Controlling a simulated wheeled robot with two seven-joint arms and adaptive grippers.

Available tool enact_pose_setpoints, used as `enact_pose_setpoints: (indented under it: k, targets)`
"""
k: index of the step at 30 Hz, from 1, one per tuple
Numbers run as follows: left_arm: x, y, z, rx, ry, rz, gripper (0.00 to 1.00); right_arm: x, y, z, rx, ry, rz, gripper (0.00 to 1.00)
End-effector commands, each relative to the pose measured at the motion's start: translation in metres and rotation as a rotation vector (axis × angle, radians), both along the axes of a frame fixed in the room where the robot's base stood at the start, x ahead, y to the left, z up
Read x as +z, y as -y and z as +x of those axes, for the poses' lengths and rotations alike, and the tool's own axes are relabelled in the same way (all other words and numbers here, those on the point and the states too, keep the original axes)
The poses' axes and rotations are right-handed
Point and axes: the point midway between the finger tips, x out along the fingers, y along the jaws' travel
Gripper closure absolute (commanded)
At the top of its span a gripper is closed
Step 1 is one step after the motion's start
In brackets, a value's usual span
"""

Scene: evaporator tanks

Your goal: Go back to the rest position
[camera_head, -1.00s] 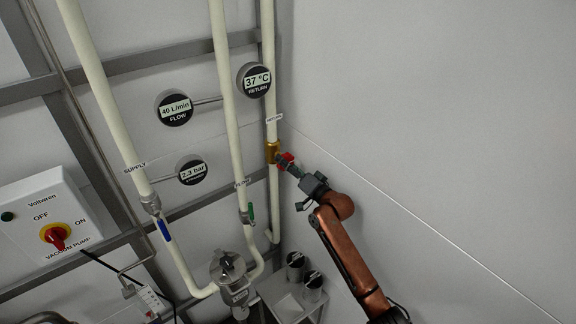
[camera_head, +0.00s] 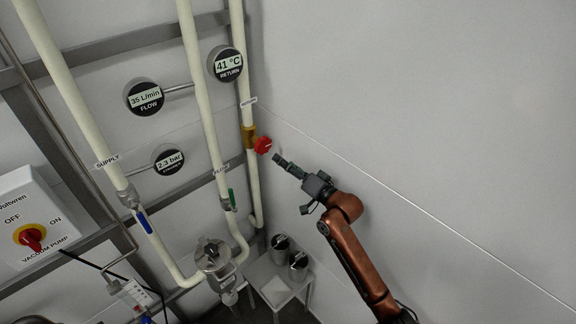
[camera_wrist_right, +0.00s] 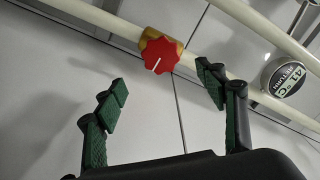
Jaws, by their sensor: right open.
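My right gripper (camera_head: 281,160) is at the centre of the head view, on a copper-coloured arm from the lower right. It is apart from the red valve knob (camera_head: 263,145), which sits on a brass fitting (camera_head: 249,136) on the return pipe (camera_head: 243,75). In the right wrist view my gripper's green-padded fingers (camera_wrist_right: 163,97) are spread wide and empty. The red knob (camera_wrist_right: 160,55) shows beyond them, with a white mark on its face. My left gripper is not in view.
Gauges on the left read 41 °C return (camera_head: 228,64), 35 L/min flow (camera_head: 145,97) and 2.3 bar (camera_head: 169,160). A vacuum pump switch box (camera_head: 38,222) is at the left. Two dark-topped canisters stand on a small white table (camera_head: 272,290). The wall (camera_head: 430,120) to the right is clear.

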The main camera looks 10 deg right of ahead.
Motion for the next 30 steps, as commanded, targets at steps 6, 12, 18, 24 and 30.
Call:
enact_pose_setpoints:
  k: [6,12,18,24,30]
  targets:
    - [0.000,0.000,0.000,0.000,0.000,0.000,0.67,0.000,0.005,-0.007,0.000,0.000,0.000,0.35]
    - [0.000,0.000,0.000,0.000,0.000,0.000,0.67,0.000,0.005,-0.006,0.000,0.000,0.000,0.35]
    - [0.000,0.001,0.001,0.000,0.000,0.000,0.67,-0.002,0.005,-0.007,-0.001,-0.002,-0.003,0.35]
    - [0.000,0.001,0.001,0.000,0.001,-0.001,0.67,-0.058,0.027,-0.032,-0.038,-0.059,-0.115,0.35]
    - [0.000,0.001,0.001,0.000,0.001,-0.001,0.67,-0.166,0.084,-0.105,-0.098,-0.196,-0.379,0.35]
